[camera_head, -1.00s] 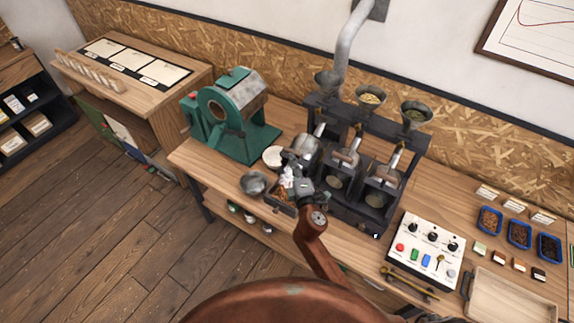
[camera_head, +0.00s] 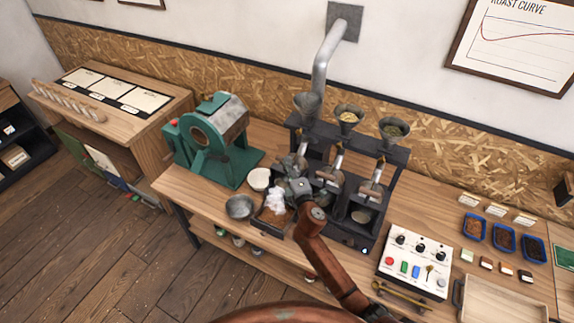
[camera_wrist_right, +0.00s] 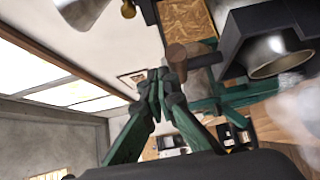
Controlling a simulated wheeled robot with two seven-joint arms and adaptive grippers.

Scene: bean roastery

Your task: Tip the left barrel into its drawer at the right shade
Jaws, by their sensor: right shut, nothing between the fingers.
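The left barrel (camera_head: 287,166) is the leftmost of three metal barrels on the dark roaster stand (camera_head: 399,156), partly hidden by my right gripper (camera_head: 296,184). An open drawer (camera_head: 268,231) below it holds brown beans (camera_head: 276,217), with white smoke (camera_head: 275,199) over them. My right gripper is shut and empty, right by the left barrel. In the right wrist view its green fingers (camera_wrist_right: 158,82) are together beside a brown knob-like handle (camera_wrist_right: 177,54). A metal barrel mouth (camera_wrist_right: 275,55) shows at the right there. My left gripper is not in view.
A green roaster (camera_head: 210,140), white bowl (camera_head: 259,179) and grey bowl (camera_head: 239,207) stand left of the drawer. The button panel (camera_head: 415,262), several blue bean trays (camera_head: 504,240) and a wooden tray (camera_head: 500,300) lie to the right. The middle (camera_head: 330,180) and right barrels (camera_head: 368,187) are close by.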

